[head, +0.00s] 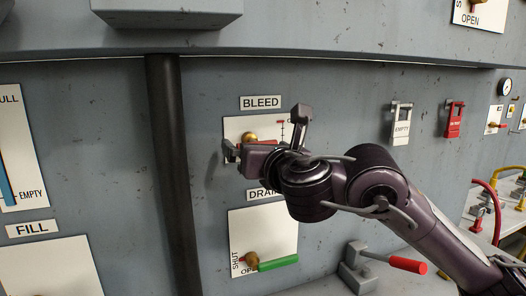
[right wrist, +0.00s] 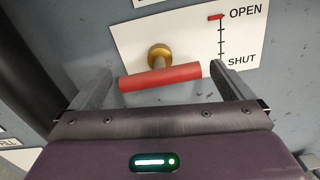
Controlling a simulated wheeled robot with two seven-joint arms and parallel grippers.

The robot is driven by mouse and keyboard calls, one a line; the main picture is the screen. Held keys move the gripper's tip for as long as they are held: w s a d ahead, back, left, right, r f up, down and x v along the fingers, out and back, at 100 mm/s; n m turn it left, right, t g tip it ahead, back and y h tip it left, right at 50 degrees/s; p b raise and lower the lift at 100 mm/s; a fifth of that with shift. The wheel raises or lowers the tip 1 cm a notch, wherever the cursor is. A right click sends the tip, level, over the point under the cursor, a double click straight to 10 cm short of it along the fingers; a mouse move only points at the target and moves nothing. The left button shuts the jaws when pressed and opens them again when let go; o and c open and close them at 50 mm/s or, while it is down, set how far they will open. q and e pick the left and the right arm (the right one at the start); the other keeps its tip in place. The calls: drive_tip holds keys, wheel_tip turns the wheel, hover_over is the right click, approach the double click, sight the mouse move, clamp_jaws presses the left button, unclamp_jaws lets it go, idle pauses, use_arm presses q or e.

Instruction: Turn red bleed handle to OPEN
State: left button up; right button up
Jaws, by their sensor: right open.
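The red bleed handle (right wrist: 160,77) lies nearly level below its brass hub (right wrist: 159,56) on a white panel. In the head view the brass hub (head: 249,137) shows below the BLEED label, with the handle mostly hidden by my right gripper (head: 248,152). In the right wrist view my right gripper (right wrist: 162,82) is open, one finger beyond each end of the handle. I cannot tell whether either finger touches it. A scale (right wrist: 221,40) right of the hub reads OPEN at the top and SHUT at the bottom, with a red mark at OPEN. My left gripper is not in view.
Below is the DRAIN panel (head: 275,232) with a green handle (head: 278,262). A dark vertical pipe (head: 172,170) stands left of the panels. A red-gripped lever (head: 407,264) stands at lower right. A shelf (head: 300,30) overhangs above.

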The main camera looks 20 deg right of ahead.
drive_tip(key=s+p, duration=0.3)
drive_tip(key=s, duration=0.4)
drive_tip(key=shift+s+d, duration=0.15)
drive_tip(key=shift+s, duration=0.05)
